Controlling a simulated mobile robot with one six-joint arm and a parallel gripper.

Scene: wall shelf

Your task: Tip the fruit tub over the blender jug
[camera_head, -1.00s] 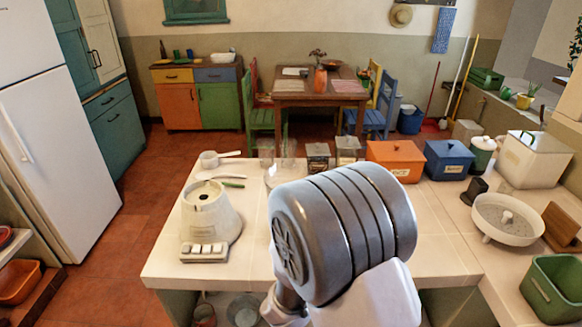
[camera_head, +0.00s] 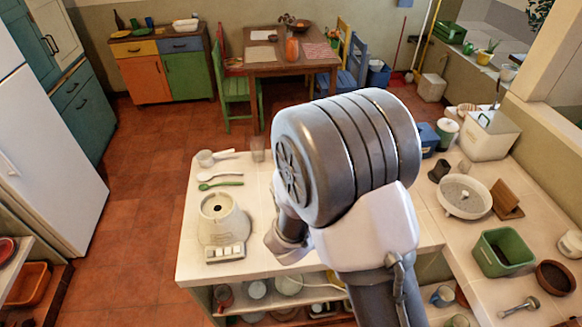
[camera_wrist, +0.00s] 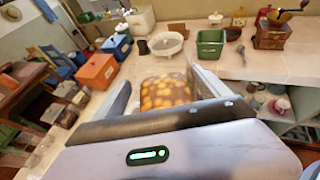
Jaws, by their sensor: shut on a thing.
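In the wrist view my gripper (camera_wrist: 160,80) is shut on the fruit tub (camera_wrist: 166,92), a clear tub with yellow-orange round pieces inside. The tub sits between the two fingers, and its lower part is hidden by the gripper body. In the head view my arm hides both the gripper and the tub.
The pale counter (camera_head: 192,240) holds a white measuring cup (camera_head: 206,158) and spoons. An orange box (camera_wrist: 98,71) and a blue box (camera_wrist: 117,46) stand left of the tub in the wrist view. A white strainer (camera_head: 464,196) and green bin (camera_head: 503,252) stand at right.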

